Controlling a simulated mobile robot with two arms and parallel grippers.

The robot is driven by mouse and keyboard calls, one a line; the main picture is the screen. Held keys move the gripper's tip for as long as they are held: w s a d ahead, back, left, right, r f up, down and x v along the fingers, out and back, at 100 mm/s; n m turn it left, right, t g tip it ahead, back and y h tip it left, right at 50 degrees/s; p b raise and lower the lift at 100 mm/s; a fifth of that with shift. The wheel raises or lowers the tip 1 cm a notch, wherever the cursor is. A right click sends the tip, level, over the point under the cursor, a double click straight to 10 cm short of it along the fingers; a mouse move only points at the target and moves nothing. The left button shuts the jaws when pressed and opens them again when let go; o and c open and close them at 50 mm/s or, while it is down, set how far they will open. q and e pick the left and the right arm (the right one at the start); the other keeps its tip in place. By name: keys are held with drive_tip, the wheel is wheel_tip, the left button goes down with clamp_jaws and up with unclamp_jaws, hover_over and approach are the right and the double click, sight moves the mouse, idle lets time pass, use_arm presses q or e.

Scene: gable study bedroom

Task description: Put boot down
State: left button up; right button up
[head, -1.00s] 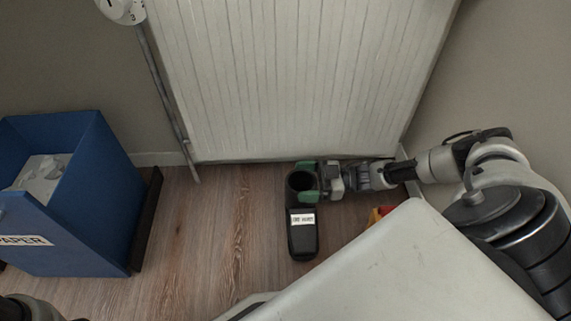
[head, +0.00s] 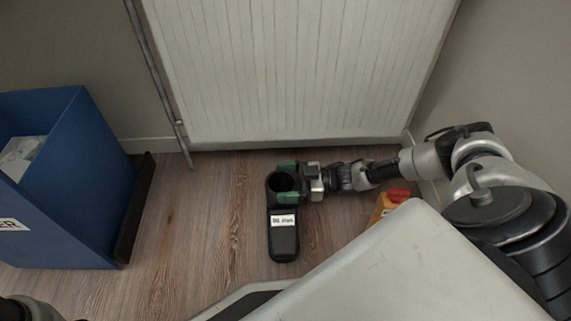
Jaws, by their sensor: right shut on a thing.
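A black boot (head: 284,243) with a white label on it shows in the middle of the head view, its round opening toward the radiator and its toe toward me. My right gripper (head: 287,182), with green fingertips, reaches in from the right and is shut on the boot's upper part, one finger on each side of the shaft. The boot looks upright over the wooden floor (head: 215,210). I cannot tell whether its sole touches the floor. My left gripper is out of view; only a bit of my left arm shows at the bottom left corner.
A white radiator (head: 300,70) hangs on the wall behind the boot. A blue paper bin (head: 75,200) stands at the left, with a dark strip (head: 135,205) beside it. Floor between bin and boot is clear.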

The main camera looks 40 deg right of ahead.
drive_tip(key=o, duration=1.7)
drive_tip(key=shift+r, duration=0.1)
drive_tip(key=shift+s+d, duration=0.1)
drive_tip(key=shift+d, duration=0.15)
drive_tip(key=p+v, duration=0.4)
drive_tip(key=v, duration=0.7)
drive_tip(key=shift+s+d, duration=0.1)
drive_tip(key=shift+d, duration=0.1)
